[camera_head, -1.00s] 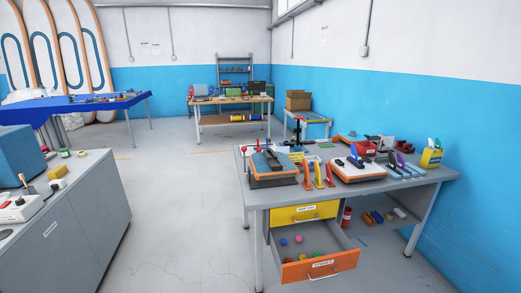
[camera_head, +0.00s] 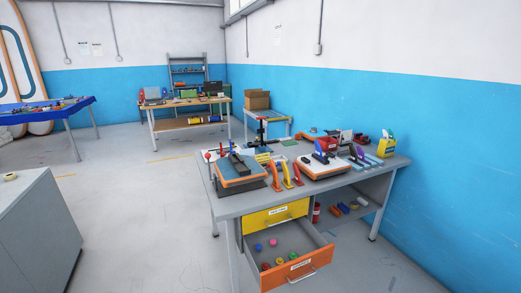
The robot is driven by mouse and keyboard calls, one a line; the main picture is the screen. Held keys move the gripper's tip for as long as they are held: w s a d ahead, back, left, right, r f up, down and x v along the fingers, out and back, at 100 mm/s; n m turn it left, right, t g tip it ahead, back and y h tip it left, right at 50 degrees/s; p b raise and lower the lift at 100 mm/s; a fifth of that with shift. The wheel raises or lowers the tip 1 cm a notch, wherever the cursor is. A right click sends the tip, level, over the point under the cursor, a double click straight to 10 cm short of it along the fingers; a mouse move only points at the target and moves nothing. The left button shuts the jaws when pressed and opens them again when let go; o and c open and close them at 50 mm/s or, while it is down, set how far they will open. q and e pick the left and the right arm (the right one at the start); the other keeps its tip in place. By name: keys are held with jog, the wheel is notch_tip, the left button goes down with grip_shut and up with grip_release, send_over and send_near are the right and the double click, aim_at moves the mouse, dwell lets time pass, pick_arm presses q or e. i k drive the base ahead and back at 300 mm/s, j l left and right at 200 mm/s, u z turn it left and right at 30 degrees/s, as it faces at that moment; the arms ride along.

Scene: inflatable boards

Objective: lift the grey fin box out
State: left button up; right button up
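The grey workbench (camera_head: 330,186) stands right of centre with its lower orange-fronted drawer (camera_head: 295,270) pulled open. Small round blue, pink, red and green pieces (camera_head: 273,242) lie in the drawer; I cannot make out a grey fin box among them. On the bench top, a dark grey block-like piece (camera_head: 240,164) lies on an orange-edged board (camera_head: 238,181); I cannot tell whether it is the fin box. Neither of my grippers is in view.
A yellow drawer (camera_head: 276,216) above the open one is shut. Orange upright tools (camera_head: 287,175) and a second orange-edged board (camera_head: 318,167) crowd the bench top. A grey cabinet (camera_head: 38,225) stands at left. The floor between is clear.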

aim_at(226, 151)
jog(key=i+j+u, duration=0.25)
jog(key=j+u, duration=0.15)
jog(key=i+j+u, duration=0.6)
jog(key=u, duration=0.2)
jog(key=i+j+u, duration=0.1)
jog(key=i+u, duration=0.3)
jog(key=i+j, duration=0.1)
jog(key=i, duration=0.7)
jog(key=i+l+z, duration=0.1)
jog(key=i+z, duration=0.25)
jog(key=i, duration=0.45)
jog(key=i+j+z, duration=0.15)
jog(key=i+z, duration=0.15)
jog(key=i, duration=0.5)
jog(key=i+z, duration=0.3)
jog(key=i+j+z, duration=0.15)
jog(key=i+z, duration=0.15)
jog(key=i, duration=0.15)
jog(key=i+z, duration=0.2)
jog(key=z, duration=0.25)
jog(key=i+j+z, duration=0.15)
jog(key=z, duration=0.25)
jog(key=i+j+z, duration=0.2)
jog(key=z, duration=0.25)
jog(key=i+j+z, duration=0.2)
jog(key=z, duration=0.25)
